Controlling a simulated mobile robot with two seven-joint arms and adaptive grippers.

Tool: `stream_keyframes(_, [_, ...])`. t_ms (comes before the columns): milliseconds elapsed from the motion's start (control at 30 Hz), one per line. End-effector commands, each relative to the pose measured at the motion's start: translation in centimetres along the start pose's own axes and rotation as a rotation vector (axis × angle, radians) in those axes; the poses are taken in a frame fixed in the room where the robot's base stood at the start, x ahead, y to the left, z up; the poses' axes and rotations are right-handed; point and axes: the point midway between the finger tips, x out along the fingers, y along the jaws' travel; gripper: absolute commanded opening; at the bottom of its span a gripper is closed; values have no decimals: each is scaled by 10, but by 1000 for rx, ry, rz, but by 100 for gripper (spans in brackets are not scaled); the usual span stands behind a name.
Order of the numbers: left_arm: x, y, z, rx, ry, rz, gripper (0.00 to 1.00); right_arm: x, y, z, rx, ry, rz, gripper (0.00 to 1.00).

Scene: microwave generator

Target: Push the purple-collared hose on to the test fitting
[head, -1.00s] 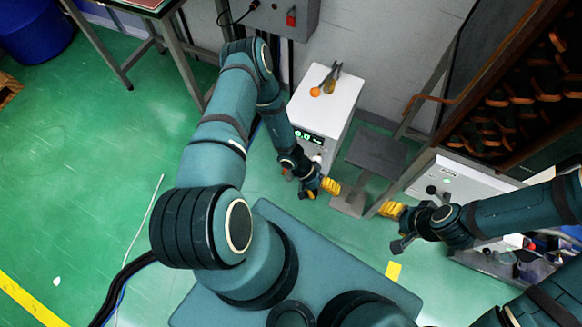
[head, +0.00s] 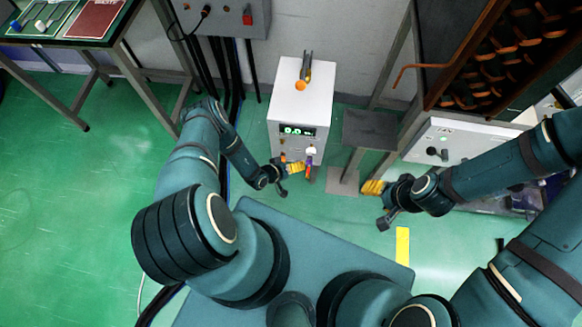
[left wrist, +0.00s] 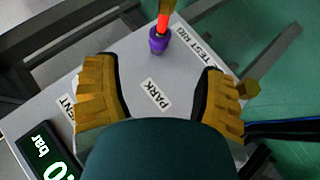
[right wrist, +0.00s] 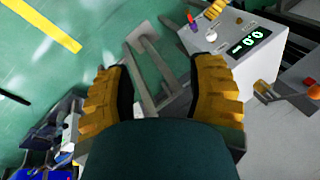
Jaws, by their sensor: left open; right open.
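The purple collar (left wrist: 158,42) of the hose shows in the left wrist view, with a red-orange part beside it, between the "PARK" and "TEST RIG" labels. In the head view the purple collar (head: 308,173) is low at the front of a white box (head: 301,100). My left gripper (head: 297,169) is open beside the collar; in its wrist view the collar lies beyond the fingertips, not between the pads. A brass piece (left wrist: 250,88) shows by the right finger; I cannot tell whether it is the test fitting. My right gripper (head: 374,188) is open and empty, away from the box.
The box carries a lit display (head: 297,131) and a white knob (head: 311,150). A grey stand (head: 370,130) is right of it, then a white cabinet (head: 455,143). A table (head: 80,25) stands far left. Green floor is clear at left.

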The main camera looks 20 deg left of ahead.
Motion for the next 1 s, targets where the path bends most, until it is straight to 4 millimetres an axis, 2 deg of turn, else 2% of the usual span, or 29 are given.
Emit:
stream_keyframes(600, [51,-2,2,1,-2,3,71,47,18,-5,-3,22,1,55])
stream_keyframes(1000, [83,1,1,1,-4,2,71,49,18,-6,-4,26,1,55])
